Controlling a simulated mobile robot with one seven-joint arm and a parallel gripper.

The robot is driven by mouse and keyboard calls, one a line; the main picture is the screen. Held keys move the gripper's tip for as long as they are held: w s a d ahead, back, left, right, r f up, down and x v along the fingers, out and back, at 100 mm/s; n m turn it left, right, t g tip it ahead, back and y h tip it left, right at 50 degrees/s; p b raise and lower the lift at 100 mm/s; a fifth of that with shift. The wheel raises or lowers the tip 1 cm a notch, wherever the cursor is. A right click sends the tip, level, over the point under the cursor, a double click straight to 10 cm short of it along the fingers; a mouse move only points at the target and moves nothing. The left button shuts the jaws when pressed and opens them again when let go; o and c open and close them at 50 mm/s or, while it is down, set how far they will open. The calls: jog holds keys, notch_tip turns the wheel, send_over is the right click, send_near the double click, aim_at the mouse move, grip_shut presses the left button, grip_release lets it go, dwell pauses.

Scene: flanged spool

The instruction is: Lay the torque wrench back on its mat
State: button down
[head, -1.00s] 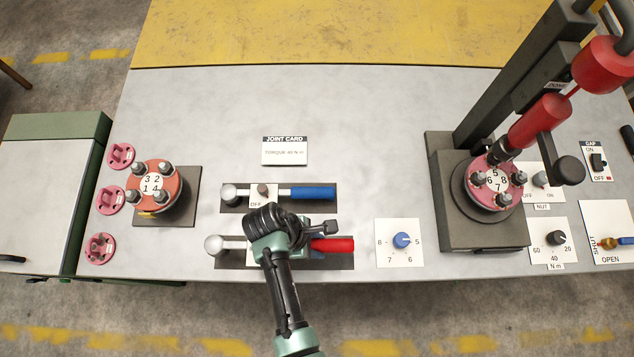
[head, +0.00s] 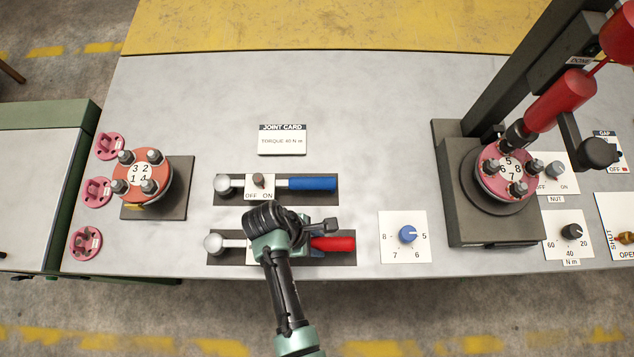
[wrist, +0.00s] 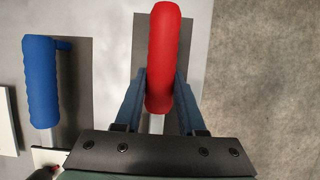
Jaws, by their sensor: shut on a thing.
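A wrench with a red handle (head: 336,244) and a round silver head (head: 214,244) lies along the front dark mat (head: 345,259). My gripper (head: 302,247) is shut on it near the inner end of the red handle. In the wrist view the blue fingers of my gripper (wrist: 159,95) stand on either side of the red handle (wrist: 163,55). The dark mat (wrist: 191,50) shows below it. I cannot tell whether the wrench touches the mat. My wrist hides its middle. A second wrench with a blue handle (head: 310,184) lies on the rear mat (head: 320,198).
An OFF/ON switch card (head: 259,188) sits by the blue wrench. A blue dial plate (head: 404,238) is to the right of my gripper. A flanged spool (head: 508,171) stands under the red tool (head: 560,99); another (head: 141,176) stands left. The table behind the mats is mostly clear.

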jog(key=shift+f+b, duration=0.35)
jog(key=shift+f, duration=0.15)
dwell(0.4)
jog(key=c, duration=0.5)
grip_release()
jog(key=shift+o, duration=0.4)
jog(key=shift+s+f, duration=0.1)
